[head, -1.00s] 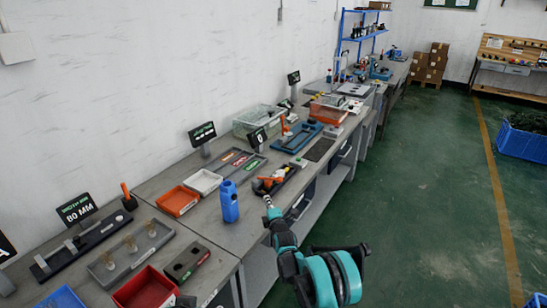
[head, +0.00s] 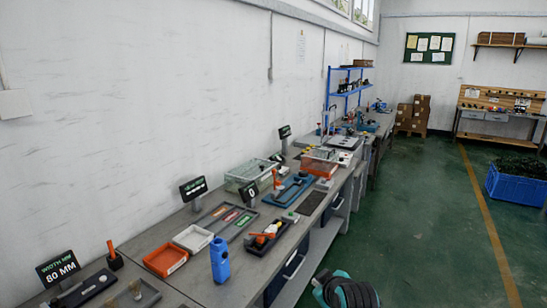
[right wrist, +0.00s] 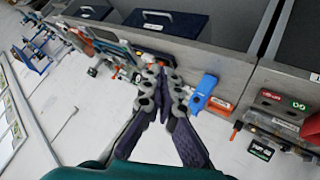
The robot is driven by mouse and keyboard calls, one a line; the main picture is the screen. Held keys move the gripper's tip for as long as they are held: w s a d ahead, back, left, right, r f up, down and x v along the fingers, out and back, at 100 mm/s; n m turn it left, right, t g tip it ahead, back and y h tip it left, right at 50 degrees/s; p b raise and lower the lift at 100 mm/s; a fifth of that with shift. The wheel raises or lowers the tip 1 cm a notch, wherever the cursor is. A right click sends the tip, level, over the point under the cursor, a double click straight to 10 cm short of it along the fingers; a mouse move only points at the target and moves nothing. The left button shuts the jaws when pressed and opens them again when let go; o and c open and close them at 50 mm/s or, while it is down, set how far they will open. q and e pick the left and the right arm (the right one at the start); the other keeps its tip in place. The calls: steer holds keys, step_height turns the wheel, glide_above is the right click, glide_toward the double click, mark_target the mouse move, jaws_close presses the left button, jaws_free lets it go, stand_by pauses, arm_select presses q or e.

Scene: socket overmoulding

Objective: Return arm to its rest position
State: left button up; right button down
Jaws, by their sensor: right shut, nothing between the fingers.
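My right gripper (right wrist: 165,78) shows in the right wrist view, its two dark fingers meeting at the tips with nothing between them. In the head view only a teal and dark ringed part of my right arm shows, at the bottom edge; the gripper itself cannot be made out there. The workbench (head: 225,285) runs from the lower left to the back. A blue bottle-shaped item (head: 220,259) stands upright on it; it also shows in the right wrist view (right wrist: 203,92), beyond the fingers to the right. My left gripper is not in view.
An orange tray (head: 166,260), a white tray (head: 193,239) and a dark fixture with an orange part (head: 267,236) sit on the bench. A blue crate (head: 515,184) stands on the floor at the right. The green floor beside the bench is mostly clear.

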steer(key=s+d+f+m+g, duration=0.1)
steer(key=s+d+f+m, duration=0.1)
steer(key=s, duration=0.9)
steer(key=s+d+f+m+g+h, duration=0.1)
steer(key=s+f+m, duration=0.4)
steer(key=s, duration=0.6)
steer(key=shift+s+d+f+m+g, duration=0.25)
steer(key=shift+d+g, duration=0.45)
steer(key=shift+d, duration=0.55)
